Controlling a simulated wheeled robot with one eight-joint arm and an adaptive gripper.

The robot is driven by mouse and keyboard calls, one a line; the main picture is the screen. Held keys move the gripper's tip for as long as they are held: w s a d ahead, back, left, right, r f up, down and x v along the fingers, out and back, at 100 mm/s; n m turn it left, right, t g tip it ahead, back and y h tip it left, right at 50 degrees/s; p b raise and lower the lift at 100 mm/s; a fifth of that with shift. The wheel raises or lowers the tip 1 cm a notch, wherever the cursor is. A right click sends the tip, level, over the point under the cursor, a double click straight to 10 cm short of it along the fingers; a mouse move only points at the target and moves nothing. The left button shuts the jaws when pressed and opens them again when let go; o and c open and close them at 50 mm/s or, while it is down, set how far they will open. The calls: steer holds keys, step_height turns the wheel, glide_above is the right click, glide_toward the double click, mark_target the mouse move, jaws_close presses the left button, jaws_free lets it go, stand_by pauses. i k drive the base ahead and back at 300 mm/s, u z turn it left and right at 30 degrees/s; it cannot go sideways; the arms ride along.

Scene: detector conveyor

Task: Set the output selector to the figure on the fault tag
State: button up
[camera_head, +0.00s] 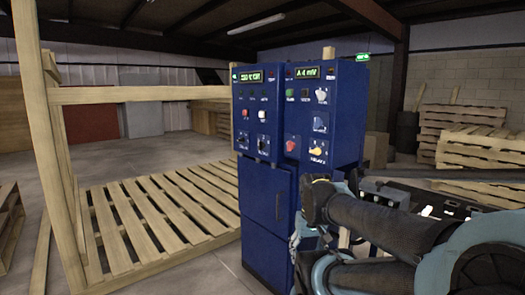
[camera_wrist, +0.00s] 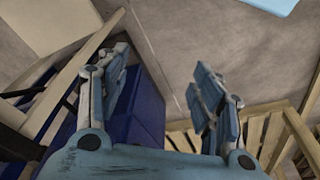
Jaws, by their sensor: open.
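A blue control cabinet (camera_head: 270,200) stands in the middle of the head view. Its upper panels carry green displays, buttons and rotary knobs. The right display (camera_head: 307,72) seems to read "A 4 mV". The labels are too small to tell which knob is the output selector. I cannot make out a fault tag. My gripper (camera_wrist: 160,95) is open and empty in the wrist view, with its fingers wide apart. Part of the blue cabinet (camera_wrist: 146,112) shows behind and below the fingers.
A wooden frame (camera_head: 140,94) and a slatted pallet (camera_head: 150,215) stand left of the cabinet. Stacked pallets (camera_head: 465,135) stand at the right back. Dark equipment (camera_head: 440,200) lies behind my arm at right. Bare concrete floor (camera_head: 160,150) shows at left.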

mark_target(261, 145)
steer(key=z, duration=0.05)
steer(key=k, duration=1.05)
steer(key=u, duration=0.6)
steer(key=i, duration=1.55)
steer(key=z, duration=0.55)
